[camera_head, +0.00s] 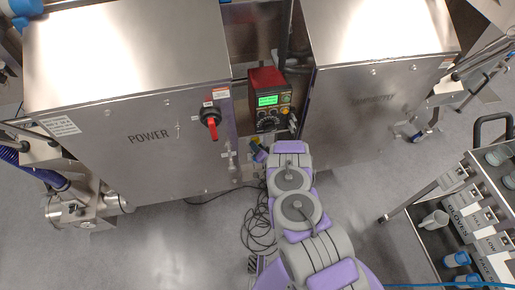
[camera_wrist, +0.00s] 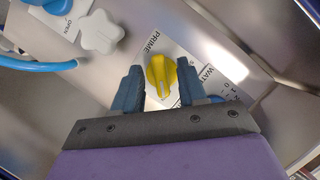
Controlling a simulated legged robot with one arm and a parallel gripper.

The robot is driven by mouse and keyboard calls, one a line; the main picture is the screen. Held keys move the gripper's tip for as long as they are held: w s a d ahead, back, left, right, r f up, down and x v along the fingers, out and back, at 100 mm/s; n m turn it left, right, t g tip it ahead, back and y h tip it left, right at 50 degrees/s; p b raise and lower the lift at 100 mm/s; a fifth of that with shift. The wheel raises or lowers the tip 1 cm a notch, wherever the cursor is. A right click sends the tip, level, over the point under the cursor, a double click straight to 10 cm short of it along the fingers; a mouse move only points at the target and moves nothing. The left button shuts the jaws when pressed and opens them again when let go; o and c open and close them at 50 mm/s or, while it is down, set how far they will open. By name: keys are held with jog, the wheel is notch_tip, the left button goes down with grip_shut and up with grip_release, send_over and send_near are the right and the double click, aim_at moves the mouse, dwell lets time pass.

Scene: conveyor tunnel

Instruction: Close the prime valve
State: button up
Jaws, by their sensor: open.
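The prime valve is a yellow knob (camera_wrist: 161,77) on a metal panel in the wrist view, with a white label reading PRIME beside it. The knob's narrow grip runs roughly up and down in the picture. My gripper (camera_wrist: 159,70) is open, with one dark blue finger to the left of the knob and one to the right. There is a gap on both sides, so the fingers straddle the knob without visibly gripping it. In the head view my arm reaches toward the gap between two steel cabinets, and the yellow knob cannot be made out there.
A white knob (camera_wrist: 100,32) and a blue hose (camera_wrist: 38,65) are left of my gripper. A red-topped control box (camera_head: 268,98) stands between the steel cabinets; a red power switch (camera_head: 211,120) is on the left one. Loose cables (camera_head: 258,225) lie on the floor. A cart (camera_head: 448,185) stands right.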

grip_shut()
dwell(0.4)
jog(key=shift+r+p, duration=0.1)
jog(key=shift+p, duration=0.2)
jog(key=shift+s+a+f+n+t+h+p, duration=0.15)
jog(key=shift+n+t+h+p, duration=0.25)
jog(key=shift+n+h, duration=1.3)
jog(key=shift+w+a+n+t+h+p, duration=0.1)
jog(key=shift+n+t+h+p, duration=0.55)
jog(key=shift+n, duration=1.8)
jog(key=shift+s+a+f+n+t+h+p, duration=0.1)
jog(key=shift+a+n+h, duration=0.05)
jog(key=shift+n+h, duration=1.65)
jog(key=shift+r+n+y, duration=0.1)
jog(key=shift+n+y, duration=0.15)
jog(key=shift+n, duration=0.1)
